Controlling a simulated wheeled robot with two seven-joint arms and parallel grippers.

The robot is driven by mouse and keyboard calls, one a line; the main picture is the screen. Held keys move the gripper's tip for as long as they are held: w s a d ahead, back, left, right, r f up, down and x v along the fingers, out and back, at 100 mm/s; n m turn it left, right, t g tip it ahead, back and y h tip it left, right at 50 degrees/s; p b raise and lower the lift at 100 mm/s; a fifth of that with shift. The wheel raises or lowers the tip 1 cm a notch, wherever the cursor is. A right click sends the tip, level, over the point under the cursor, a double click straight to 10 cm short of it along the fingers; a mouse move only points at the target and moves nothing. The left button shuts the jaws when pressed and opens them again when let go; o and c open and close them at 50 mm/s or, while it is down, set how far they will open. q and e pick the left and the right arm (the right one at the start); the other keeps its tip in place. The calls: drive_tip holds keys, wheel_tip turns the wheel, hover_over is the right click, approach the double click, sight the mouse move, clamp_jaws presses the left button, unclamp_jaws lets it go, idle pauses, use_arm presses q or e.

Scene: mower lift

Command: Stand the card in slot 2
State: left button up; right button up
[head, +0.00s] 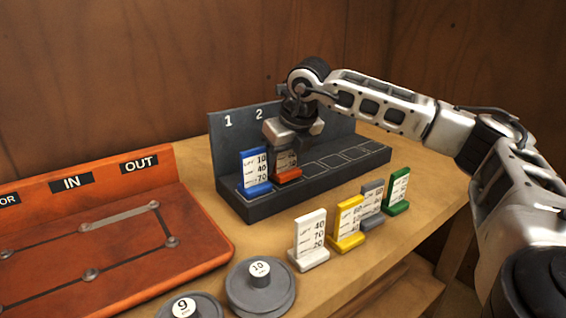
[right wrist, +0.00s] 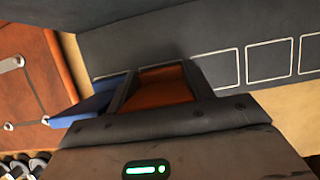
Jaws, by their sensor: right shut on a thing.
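The dark grey rack (head: 300,192) stands on the wooden table, with 1 and 2 marked on its back wall and outlined slots along its base. A blue card (head: 256,170) stands in slot 1. A card with an orange-red foot (head: 288,175) stands upright at slot 2, just right of the blue one. My right gripper (head: 289,150) is shut on it from above and hides its upper part. In the right wrist view the orange card (right wrist: 165,85) sits between the fingers, beside the blue card (right wrist: 90,102). I cannot tell whether its foot is fully seated. My left gripper is not in view.
White (head: 310,240), yellow (head: 349,224), grey (head: 372,205) and green (head: 398,192) cards stand in front of the rack. An orange tray (head: 200,255) lies at left, with round weights (head: 262,290) near the front. The slots right of slot 2 are empty.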

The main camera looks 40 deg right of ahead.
drive_tip(key=shift+f, duration=0.25)
drive_tip(key=shift+f, duration=0.2)
drive_tip(key=o, duration=0.7)
drive_tip(key=shift+r, duration=0.1)
drive_tip(key=shift+r, duration=0.25)
drive_tip(key=v, duration=1.2)
drive_tip(key=shift+p, duration=0.45)
drive_tip(key=shift+f, duration=0.1)
